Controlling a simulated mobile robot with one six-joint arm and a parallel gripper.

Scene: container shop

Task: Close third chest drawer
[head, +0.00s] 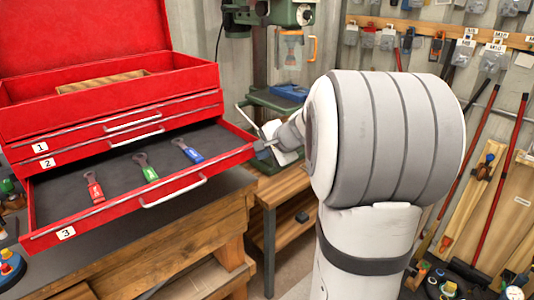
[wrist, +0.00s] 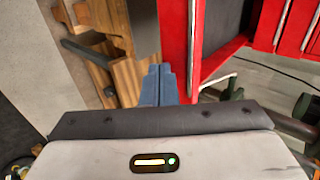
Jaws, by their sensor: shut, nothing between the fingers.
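The red tool chest (head: 110,90) stands on the wooden bench at the left. Its third drawer (head: 130,212), labelled 3, is pulled far out, with a silver bar handle (head: 173,192) on its front. Drawers 1 and 2 above it look shut. My gripper (head: 262,149) is at the right front corner of the third drawer; in the head view I cannot tell whether it touches. In the wrist view, the grey-blue fingers (wrist: 157,84) are together and empty, right beside the red drawer front (wrist: 180,40).
In the drawer lie a red-handled tool (head: 94,187), a green-handled tool (head: 146,167) and a blue-handled tool (head: 187,151). A green machine (head: 290,14) stands behind. Tools hang on the right wall. The wooden bench (head: 170,240) lies below the open drawer.

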